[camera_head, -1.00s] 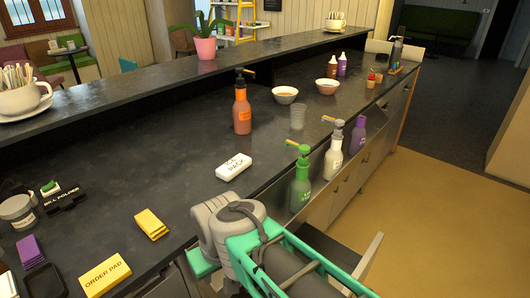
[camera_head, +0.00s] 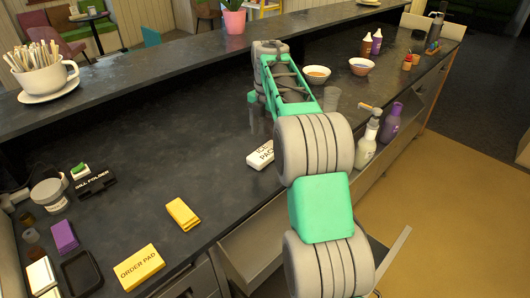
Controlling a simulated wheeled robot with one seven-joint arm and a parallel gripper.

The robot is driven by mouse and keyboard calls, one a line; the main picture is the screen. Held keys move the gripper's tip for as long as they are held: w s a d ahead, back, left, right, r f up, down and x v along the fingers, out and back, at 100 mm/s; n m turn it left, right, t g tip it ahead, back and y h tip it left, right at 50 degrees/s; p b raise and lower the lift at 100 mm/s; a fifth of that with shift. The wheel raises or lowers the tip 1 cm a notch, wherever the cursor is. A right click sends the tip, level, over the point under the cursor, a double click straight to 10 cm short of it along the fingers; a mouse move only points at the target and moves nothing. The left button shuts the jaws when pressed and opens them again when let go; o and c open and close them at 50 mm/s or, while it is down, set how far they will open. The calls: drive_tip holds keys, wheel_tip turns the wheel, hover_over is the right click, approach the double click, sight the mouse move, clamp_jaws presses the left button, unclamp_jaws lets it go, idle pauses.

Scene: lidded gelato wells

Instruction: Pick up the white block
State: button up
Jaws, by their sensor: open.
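The white block (camera_head: 261,155), lettered as an ice pack, lies flat on the dark counter near its front edge. My arm partly covers its right end. My arm reaches up and over the counter, with the forearm beyond the block. My gripper (camera_head: 252,116) is at the far end of the arm, small and mostly hidden by the wrist. It is open, above the counter behind the block and apart from it. Its fingertips do not show clearly.
A yellow block (camera_head: 182,214) and an order pad (camera_head: 138,267) lie at the front left. Two bowls, one white bowl (camera_head: 361,66) among them, stand beyond the arm. A white pump bottle (camera_head: 367,145) and purple bottle (camera_head: 391,123) stand right.

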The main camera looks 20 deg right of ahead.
sight(266, 151)
drive_tip(key=f, duration=0.5)
drive_tip(key=f+p, duration=0.1)
drive_tip(key=f, duration=0.1)
drive_tip(key=shift+w+a+f, duration=0.1)
drive_tip(key=shift+w+f, duration=0.25)
drive_tip(key=shift+c, duration=0.2)
clamp_jaws()
drive_tip(key=shift+r, duration=0.2)
